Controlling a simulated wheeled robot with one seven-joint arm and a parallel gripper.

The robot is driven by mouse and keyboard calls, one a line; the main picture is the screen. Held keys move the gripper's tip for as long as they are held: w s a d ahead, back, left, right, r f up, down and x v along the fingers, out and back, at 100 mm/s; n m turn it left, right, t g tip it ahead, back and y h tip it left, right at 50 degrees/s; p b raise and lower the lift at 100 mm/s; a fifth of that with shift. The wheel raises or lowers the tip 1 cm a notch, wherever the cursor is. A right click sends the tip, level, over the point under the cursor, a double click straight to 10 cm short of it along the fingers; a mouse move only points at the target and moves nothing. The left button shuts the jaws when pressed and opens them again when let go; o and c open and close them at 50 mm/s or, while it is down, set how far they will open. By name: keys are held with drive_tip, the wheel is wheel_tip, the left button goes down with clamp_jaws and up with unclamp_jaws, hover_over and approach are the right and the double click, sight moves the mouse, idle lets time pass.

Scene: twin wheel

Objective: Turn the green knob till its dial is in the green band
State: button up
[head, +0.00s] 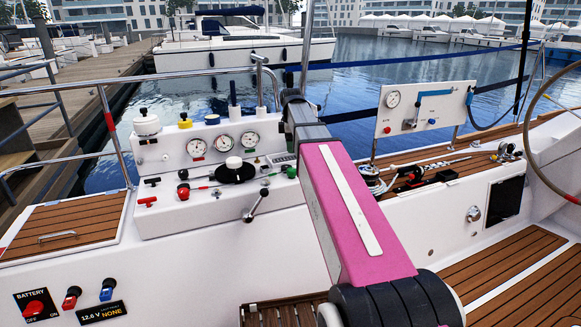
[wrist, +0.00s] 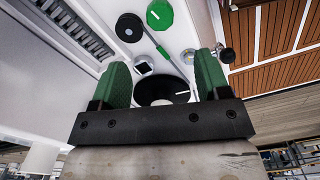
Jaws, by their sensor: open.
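Three round dials, left (head: 197,147), middle (head: 225,142) and right (head: 250,140), sit on the white console (head: 160,215). Their needles and bands are too small to read, and I cannot tell which belongs to the green knob.
In the wrist view a black knob (wrist: 129,27), a rod (wrist: 165,48) and a black disc (wrist: 162,91) are near the fingers. In the head view a lever (head: 256,206) and a red knob (head: 183,191) stick out. A small panel (head: 425,108) stands right of my arm.

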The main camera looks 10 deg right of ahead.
sight(291, 169)
wheel_tip(291, 169, down, 11)
drive_tip(key=shift+r, duration=0.2)
idle(0.4)
drive_tip(key=c, duration=0.9)
